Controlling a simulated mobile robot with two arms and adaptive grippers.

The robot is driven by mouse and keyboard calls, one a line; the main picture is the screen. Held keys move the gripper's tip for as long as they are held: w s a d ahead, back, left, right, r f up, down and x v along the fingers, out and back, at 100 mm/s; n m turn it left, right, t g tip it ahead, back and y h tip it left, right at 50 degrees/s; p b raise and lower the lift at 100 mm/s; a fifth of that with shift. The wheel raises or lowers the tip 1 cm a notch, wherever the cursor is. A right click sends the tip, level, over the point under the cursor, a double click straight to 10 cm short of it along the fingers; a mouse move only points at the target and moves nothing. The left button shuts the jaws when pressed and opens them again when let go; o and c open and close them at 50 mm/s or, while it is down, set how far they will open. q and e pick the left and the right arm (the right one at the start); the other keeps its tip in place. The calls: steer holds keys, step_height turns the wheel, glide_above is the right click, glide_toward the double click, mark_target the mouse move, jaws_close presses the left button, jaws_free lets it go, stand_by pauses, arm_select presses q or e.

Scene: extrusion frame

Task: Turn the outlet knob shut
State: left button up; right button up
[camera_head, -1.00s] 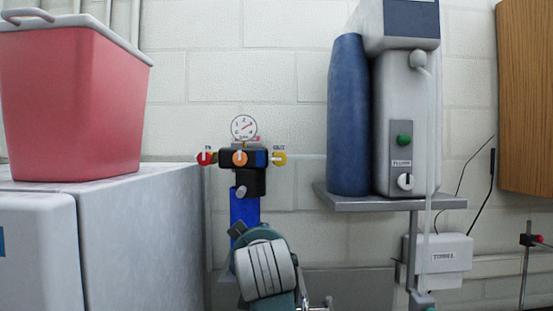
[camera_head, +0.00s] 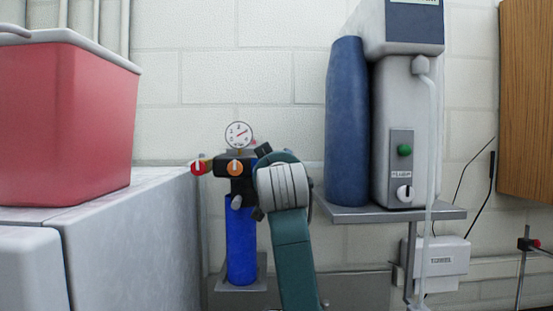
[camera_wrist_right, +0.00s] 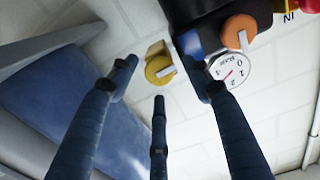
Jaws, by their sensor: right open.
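The yellow outlet knob (camera_wrist_right: 157,72) with its pale pointer bar shows in the right wrist view, on the right side of the regulator; in the head view my right arm hides it. My right gripper (camera_wrist_right: 160,60) is open, with its dark fingers spread around the knob in that picture; no finger visibly grips it, and contact is unclear. In the head view the gripper (camera_head: 262,182) is mostly hidden behind my wrist, at the regulator's right side. The black regulator body (camera_head: 222,169) sits above a blue cylinder (camera_head: 241,240). My left gripper is not in view.
A dial gauge (camera_head: 239,135), orange knob (camera_head: 235,168) and red inlet knob (camera_head: 198,168) are close by. A grey shelf (camera_head: 390,214) with a dispenser (camera_head: 403,130) and blue bottle (camera_head: 347,120) stands right. A grey cabinet (camera_head: 130,235) with a red bin (camera_head: 65,125) stands left.

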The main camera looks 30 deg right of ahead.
steer(key=shift+w+d, duration=0.3)
steer(key=shift+w, duration=0.3)
steer(key=shift+c, duration=1.3)
steer(key=c, duration=0.9)
